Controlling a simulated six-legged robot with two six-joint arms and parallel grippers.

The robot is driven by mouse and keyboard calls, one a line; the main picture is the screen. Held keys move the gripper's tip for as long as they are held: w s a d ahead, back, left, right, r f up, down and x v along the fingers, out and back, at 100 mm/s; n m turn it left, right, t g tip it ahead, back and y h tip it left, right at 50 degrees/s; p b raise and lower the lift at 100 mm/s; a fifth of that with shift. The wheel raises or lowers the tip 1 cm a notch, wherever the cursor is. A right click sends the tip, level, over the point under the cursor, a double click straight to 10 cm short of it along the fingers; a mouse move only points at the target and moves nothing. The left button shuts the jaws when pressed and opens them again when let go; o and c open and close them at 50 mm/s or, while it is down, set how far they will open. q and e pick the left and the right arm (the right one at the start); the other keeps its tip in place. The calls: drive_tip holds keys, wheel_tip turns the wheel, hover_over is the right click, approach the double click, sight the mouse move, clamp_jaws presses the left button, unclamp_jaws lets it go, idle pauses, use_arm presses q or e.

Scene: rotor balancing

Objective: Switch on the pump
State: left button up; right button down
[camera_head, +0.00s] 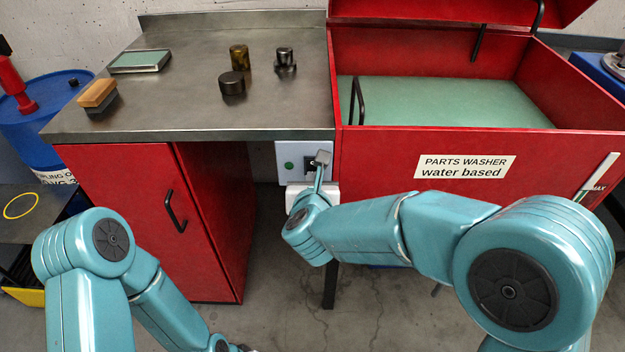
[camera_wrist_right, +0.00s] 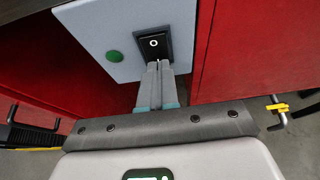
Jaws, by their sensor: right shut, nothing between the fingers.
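The pump's switch box is a pale grey panel (camera_head: 283,150) between the red cabinet and the parts washer. It carries a green round lamp or button (camera_wrist_right: 113,56) and a black rocker switch (camera_wrist_right: 154,40) with a white O mark on the part that shows. My right gripper (camera_head: 321,158) is shut and empty in front of the switch. In the right wrist view its fingertips (camera_wrist_right: 158,67) overlap the lower part of the rocker and hide it. I cannot tell whether they touch it. My left arm enters at the lower left, with its gripper out of view.
The red parts washer (camera_head: 386,165) stands open at the right, with a black handle at its basin. The steel bench top (camera_head: 180,100) holds a brush (camera_head: 97,95), a tray (camera_head: 140,61) and several small metal parts. A red cabinet (camera_head: 120,200) with a black handle is below.

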drive_tip(key=shift+w+r+t+b, duration=0.15)
drive_tip(key=shift+r+b, duration=0.15)
drive_tip(key=shift+r, duration=0.2)
drive_tip(key=shift+w+r+t+b, duration=0.15)
drive_tip(key=shift+r+b, duration=0.15)
drive_tip(key=shift+r, duration=0.15)
drive_tip(key=shift+s+f, duration=0.15)
idle(0.4)
